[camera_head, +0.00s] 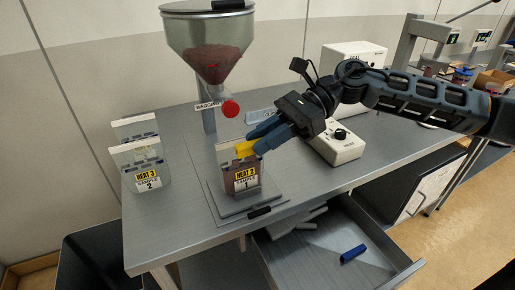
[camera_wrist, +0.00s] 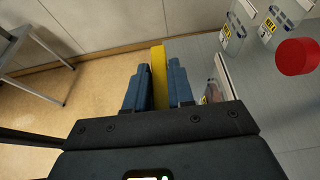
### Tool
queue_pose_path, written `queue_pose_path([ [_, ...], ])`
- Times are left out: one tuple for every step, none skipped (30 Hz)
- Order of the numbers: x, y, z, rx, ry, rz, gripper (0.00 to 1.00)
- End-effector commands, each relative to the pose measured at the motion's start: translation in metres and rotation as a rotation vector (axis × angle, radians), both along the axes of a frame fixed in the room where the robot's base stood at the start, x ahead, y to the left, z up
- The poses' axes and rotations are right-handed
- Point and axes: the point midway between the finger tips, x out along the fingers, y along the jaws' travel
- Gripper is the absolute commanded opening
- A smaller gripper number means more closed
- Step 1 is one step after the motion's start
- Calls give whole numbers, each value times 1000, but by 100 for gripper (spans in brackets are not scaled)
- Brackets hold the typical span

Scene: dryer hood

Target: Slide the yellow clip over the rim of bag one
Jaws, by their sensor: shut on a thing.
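Bag one (camera_head: 226,160) is a clear pouch with dark contents and a yellow and white label ending in "1". It stands upright on a grey plate. My gripper (camera_head: 257,142), with blue fingers, is shut on the yellow clip (camera_head: 243,150), which appears level with the bag's upper right part. In the wrist view the clip (camera_wrist: 158,72) stands out between both fingers of my gripper (camera_wrist: 159,88). Bag one shows there to the right, partly hidden by the gripper body (camera_wrist: 223,72). I cannot tell whether clip and rim touch.
A hopper (camera_head: 212,50) with a red knob (camera_head: 229,107) hangs behind bag one. Bag two (camera_head: 148,172) and another pouch stand at left. A white box with a dial (camera_head: 338,147) stands at right. An open drawer (camera_head: 330,280) below holds a blue clip (camera_head: 353,253) and pale pieces.

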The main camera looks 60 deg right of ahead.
Motion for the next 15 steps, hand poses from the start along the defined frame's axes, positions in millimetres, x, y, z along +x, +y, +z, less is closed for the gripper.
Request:
queue_pose_path([
  [0,0,1,0,0,0,0],
  [0,0,1,0,0,0,0],
  [0,0,1,0,0,0,0],
  [0,0,0,0,0,0,0],
  [0,0,0,0,0,0,0],
  [0,0,0,0,0,0,0],
  [0,0,0,0,0,0,0],
  [0,0,0,0,0,0,0],
  [0,0,0,0,0,0,0],
  [0,0,0,-1,1,0,0],
  [0,0,0,-1,0,0,0],
  [1,-1,0,-1,-1,0,0],
  [1,-1,0,-1,-1,0,0],
  [2,-1,0,-1,-1,0,0],
  [3,-2,0,-1,-1,0,0],
])
